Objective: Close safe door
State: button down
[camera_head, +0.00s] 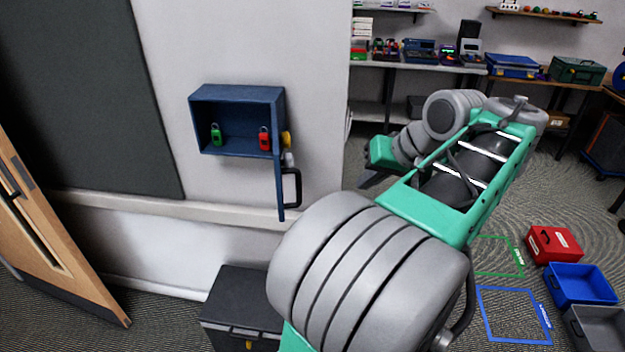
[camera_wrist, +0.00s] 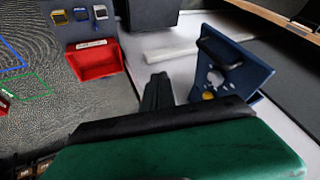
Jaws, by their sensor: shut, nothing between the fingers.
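The blue wall safe (camera_head: 237,91) hangs on the white wall in the head view, its front uncovered. Its door (camera_head: 279,182) stands open on the right side, seen nearly edge-on, with a black handle (camera_head: 297,188) and a yellow knob (camera_head: 286,138). In the wrist view the door (camera_wrist: 250,74) is at the right, with its handle (camera_wrist: 220,52) showing. My gripper (camera_head: 366,183) is shut and empty, to the right of the door and apart from it. A dark finger of my gripper (camera_wrist: 158,90) shows in the wrist view.
A green padlock (camera_head: 216,134) and a red padlock (camera_head: 264,138) are inside the safe. A dark box (camera_head: 235,290) stands on the floor below. A wooden door (camera_head: 50,220) is at the left. Red (camera_head: 553,243) and blue (camera_head: 580,284) bins lie at the right.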

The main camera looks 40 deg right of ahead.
jog(key=w+a+f+y+b, duration=0.1)
jog(key=w+a+f+b, duration=0.5)
jog(key=w+b, duration=0.3)
jog(key=shift+w+a+f+b, duration=0.15)
jog(key=shift+w+f+b, duration=0.15)
jog(key=shift+b, duration=0.8)
jog(key=shift+w+a, duration=0.1)
